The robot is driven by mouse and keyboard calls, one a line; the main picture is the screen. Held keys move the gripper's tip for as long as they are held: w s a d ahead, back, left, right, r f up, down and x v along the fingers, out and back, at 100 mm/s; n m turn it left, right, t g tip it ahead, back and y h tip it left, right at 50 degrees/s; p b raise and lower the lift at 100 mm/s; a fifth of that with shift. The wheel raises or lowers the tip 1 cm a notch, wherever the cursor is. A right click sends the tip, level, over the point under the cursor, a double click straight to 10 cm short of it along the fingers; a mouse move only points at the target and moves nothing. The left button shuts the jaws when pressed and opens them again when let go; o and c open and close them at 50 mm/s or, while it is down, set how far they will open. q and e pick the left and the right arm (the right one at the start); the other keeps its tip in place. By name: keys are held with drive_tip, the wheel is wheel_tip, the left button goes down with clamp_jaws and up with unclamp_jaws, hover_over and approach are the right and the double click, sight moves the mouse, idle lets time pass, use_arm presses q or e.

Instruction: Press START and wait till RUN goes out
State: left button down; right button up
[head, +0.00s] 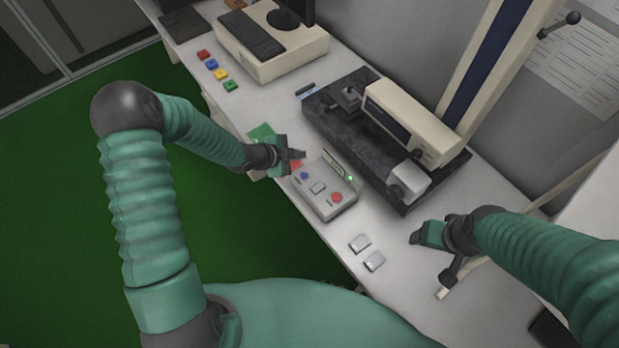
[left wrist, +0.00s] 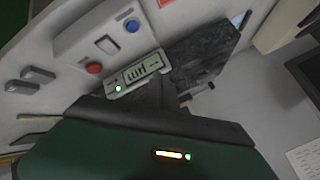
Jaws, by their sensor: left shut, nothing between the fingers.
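A grey control box (head: 325,192) lies on the bench with a blue button (head: 304,176), a pale button (head: 317,187) and a red button (head: 337,197). A small green lamp (head: 350,178) is lit on its raised back panel. The box also shows in the left wrist view (left wrist: 75,42), with the lit green lamp (left wrist: 118,88). I cannot read the labels, so I cannot tell which is START or RUN. My left gripper (head: 301,155) is shut and empty just beyond the blue-button end, apart from the buttons. My right gripper (head: 415,238) hovers over the bench's right part.
A testing machine (head: 410,125) on a dark slab stands behind the box. Two small metal blocks (head: 367,252) lie on the near side. Coloured blocks (head: 215,70) and a beige instrument (head: 275,55) sit at the far left.

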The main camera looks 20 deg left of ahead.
use_arm(q)
drive_tip(key=b, duration=0.4)
hover_over(301, 177)
drive_tip(key=d, duration=0.1)
wheel_tip(301, 177, down, 4)
drive_tip(key=shift+f, duration=0.15)
drive_tip(key=f+b, duration=0.1)
drive_tip(key=f, duration=0.1)
drive_tip(key=a+f+b, duration=0.1)
drive_tip(key=b, duration=0.1)
drive_tip(key=shift+f, duration=0.4)
drive_tip(key=shift+a+f+b, duration=0.25)
drive_tip(key=shift+f+b, duration=0.05)
drive_tip(key=shift+f, duration=0.15)
drive_tip(key=shift+d+r, duration=0.2)
drive_tip(key=shift+d, duration=0.35)
drive_tip(key=shift+a+f, duration=0.1)
drive_tip(key=shift+a, duration=0.3)
use_arm(e)
drive_tip(key=s+x, duration=0.1)
drive_tip(key=x, duration=0.6)
drive_tip(key=shift+s+a+f, duration=0.2)
drive_tip(key=shift+f, duration=0.15)
use_arm(q)
drive_tip(key=shift+d, duration=0.25)
use_arm(e)
drive_tip(key=shift+d, duration=0.3)
